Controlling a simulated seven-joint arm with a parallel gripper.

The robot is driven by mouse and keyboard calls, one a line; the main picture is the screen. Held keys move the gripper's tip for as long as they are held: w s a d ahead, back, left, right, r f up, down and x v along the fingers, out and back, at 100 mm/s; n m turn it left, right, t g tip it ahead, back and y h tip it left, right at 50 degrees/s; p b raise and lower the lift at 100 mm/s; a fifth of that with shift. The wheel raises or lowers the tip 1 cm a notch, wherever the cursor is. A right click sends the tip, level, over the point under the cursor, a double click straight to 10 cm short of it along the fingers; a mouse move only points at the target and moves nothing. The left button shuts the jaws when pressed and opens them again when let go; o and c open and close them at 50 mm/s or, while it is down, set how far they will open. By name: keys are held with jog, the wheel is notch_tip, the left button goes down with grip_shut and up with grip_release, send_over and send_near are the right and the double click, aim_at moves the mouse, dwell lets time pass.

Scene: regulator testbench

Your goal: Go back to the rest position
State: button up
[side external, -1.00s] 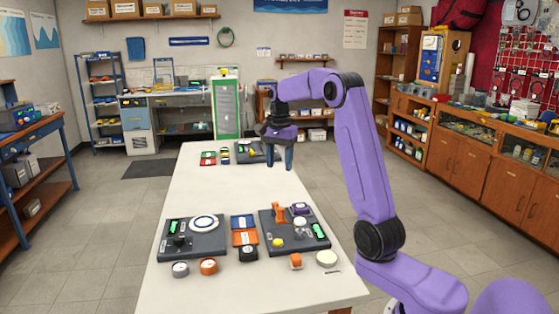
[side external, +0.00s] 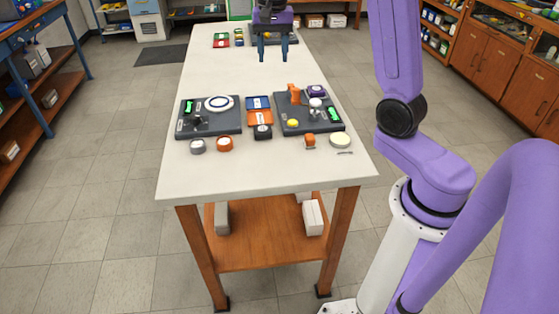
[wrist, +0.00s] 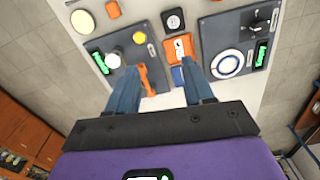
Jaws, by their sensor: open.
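My gripper (side external: 272,50) hangs over the far half of the white workbench (side external: 225,85), its two blue fingers pointing down and spread apart. In the wrist view my gripper (wrist: 160,78) shows an empty gap between its fingers. Nearer the side camera lie two dark panels. The left panel (side external: 220,130) bears a white, blue-ringed dial (side external: 219,103). The right panel (side external: 290,128) bears an orange lever (side external: 293,93) and a yellow knob (side external: 293,124). My gripper appears clear of both panels.
Blue and orange trays (side external: 260,118) lie between the panels, with a black square piece in front. Grey (side external: 197,146) and orange (side external: 224,143) round pieces and a cream disc (side external: 340,139) lie along the front. The bench middle is bare.

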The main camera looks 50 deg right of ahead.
jog(key=s+a+f+n, duration=0.2)
jog(key=s+a+n, duration=1)
jog(key=s+a, duration=0.25)
jog(key=s+f+n, duration=0.2)
jog(key=s+n, duration=0.3)
jog(key=s, duration=0.3)
jog(key=s+a+f+n, duration=0.1)
jog(key=s+f+n, duration=0.1)
jog(key=s+n, duration=0.3)
jog(key=s, duration=0.4)
jog(key=shift+a+f+n, duration=0.15)
jog(key=shift+a+n, duration=0.15)
jog(key=shift+n, duration=0.1)
